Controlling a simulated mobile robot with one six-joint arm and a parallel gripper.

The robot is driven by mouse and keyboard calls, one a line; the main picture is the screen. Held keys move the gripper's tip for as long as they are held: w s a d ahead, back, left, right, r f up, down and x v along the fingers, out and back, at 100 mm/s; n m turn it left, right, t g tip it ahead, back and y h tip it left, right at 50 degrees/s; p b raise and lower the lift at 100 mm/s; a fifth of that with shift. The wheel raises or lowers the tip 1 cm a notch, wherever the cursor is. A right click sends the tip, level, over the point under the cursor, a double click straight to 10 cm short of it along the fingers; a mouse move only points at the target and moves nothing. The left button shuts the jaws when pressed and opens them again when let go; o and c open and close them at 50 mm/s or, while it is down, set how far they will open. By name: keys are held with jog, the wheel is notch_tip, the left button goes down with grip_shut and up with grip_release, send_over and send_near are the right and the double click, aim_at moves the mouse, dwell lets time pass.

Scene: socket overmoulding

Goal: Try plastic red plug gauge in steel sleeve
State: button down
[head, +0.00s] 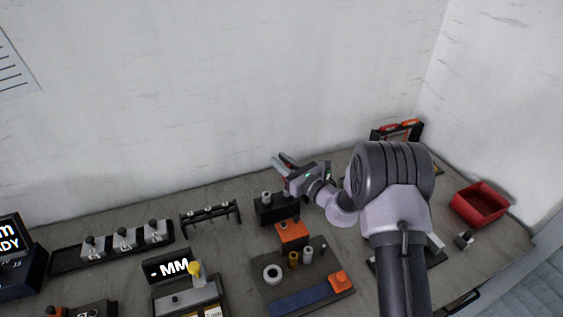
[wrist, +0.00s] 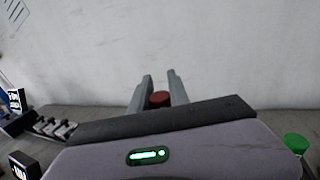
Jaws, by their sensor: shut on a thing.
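My gripper (head: 281,162) is raised at the back of the bench, its fingers pointing toward the back wall. In the wrist view its two grey fingers (wrist: 159,76) are shut on a red cylindrical piece, the red plug gauge (wrist: 159,99); only its rounded end shows between them. A silver-grey upright cylinder, which looks like the steel sleeve (head: 308,254), stands on the dark plate (head: 265,291) beside a brass cylinder (head: 293,260). The gauge is well apart from it. Whether the sleeve's bore is clear cannot be told.
A black block (head: 278,212) with silver parts stands just below my gripper. The dark plate also carries a white ring (head: 272,274) and orange blocks. A black rack (head: 210,213) stands left, a red bin (head: 480,204) right. Some bare bench lies between the fixtures.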

jog(key=shift+f+b, duration=1.65)
jog(key=shift+f, duration=0.15)
dwell(1.9)
dwell(0.8)
notch_tip(320, 180, up, 9)
jog(key=p, duration=0.5)
jog(key=shift+f+p, duration=0.2)
jog(key=shift+p, duration=0.1)
dwell(0.5)
